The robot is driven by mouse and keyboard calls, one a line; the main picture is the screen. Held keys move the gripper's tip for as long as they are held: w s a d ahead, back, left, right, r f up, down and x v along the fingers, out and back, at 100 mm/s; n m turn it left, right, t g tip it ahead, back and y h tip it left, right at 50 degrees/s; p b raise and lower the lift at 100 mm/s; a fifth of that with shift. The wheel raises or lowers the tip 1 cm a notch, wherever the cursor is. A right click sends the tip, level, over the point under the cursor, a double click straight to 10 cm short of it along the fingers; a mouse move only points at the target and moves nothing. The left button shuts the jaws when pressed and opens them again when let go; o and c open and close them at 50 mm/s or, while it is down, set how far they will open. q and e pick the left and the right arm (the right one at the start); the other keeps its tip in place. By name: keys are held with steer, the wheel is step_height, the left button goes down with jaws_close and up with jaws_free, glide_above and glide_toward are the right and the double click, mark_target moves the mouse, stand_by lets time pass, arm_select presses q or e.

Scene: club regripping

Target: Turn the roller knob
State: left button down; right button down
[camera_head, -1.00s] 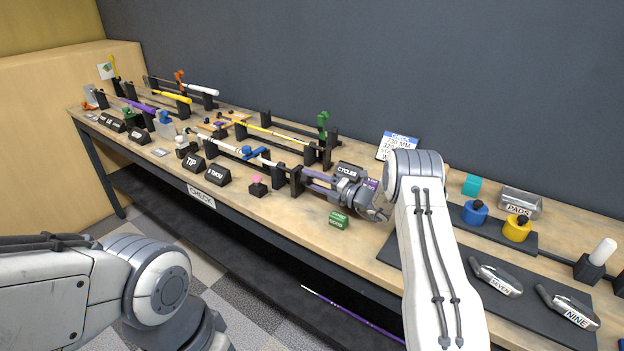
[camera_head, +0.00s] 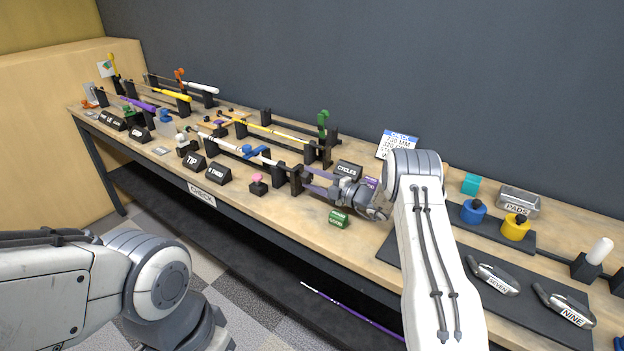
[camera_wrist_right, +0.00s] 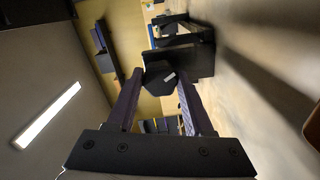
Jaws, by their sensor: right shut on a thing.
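The roller knob is a dark, faceted block with a small white mark. In the right wrist view the knob (camera_wrist_right: 158,76) sits between the fingertips of my right gripper (camera_wrist_right: 160,85), which is shut on it. In the head view my right gripper (camera_head: 306,181) reaches left along the bench to the right end of a black roller stand (camera_head: 281,174). The knob is hard to make out there behind the fingers. A white shaft (camera_head: 222,143) with a blue clamp (camera_head: 254,152) runs along the stands to the left. My left gripper is out of view; only its arm shows at lower left.
Near my right gripper stand a green box (camera_head: 338,219), a pink-topped button (camera_head: 258,184) and a black CYCLES block (camera_head: 349,170). Several clubs rest on stands farther left. Club heads lie on a dark mat (camera_head: 446,269) at right. The bench's front edge is close.

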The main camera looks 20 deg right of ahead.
steer(key=shift+d, duration=0.2)
steer(key=shift+c, duration=1.4)
jaws_free()
steer(key=shift+a, duration=0.1)
steer(key=b+v, duration=0.2)
steer(key=v, duration=0.8)
steer(key=shift+s, duration=0.15)
